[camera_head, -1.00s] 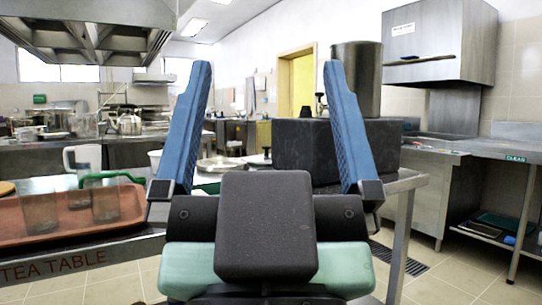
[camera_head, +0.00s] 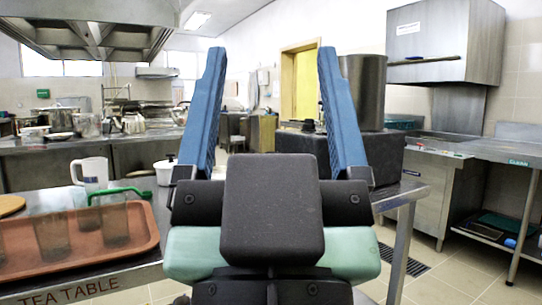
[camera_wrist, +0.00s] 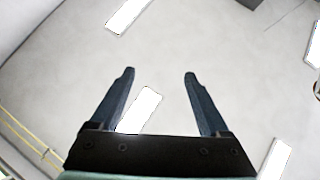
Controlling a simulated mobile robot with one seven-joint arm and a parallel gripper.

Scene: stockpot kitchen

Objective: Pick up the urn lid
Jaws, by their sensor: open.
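A tall steel urn (camera_head: 365,92) stands on a black box (camera_head: 392,155) at the right of the table in the head view. I cannot make out a separate urn lid for certain; part of the table is hidden behind my gripper. My gripper (camera_head: 271,52) is raised in front of the camera, with its two blue fingers wide apart and nothing between them. In the wrist view my gripper (camera_wrist: 160,74) is also open and empty, with only the ceiling and its lights beyond.
The tea table (camera_head: 95,270) bears an orange tray (camera_head: 35,268) with glasses, a white jug (camera_head: 94,172) and a white lidded pot (camera_head: 166,174). A steel counter (camera_head: 480,150) stands at the right, with open tiled floor before it.

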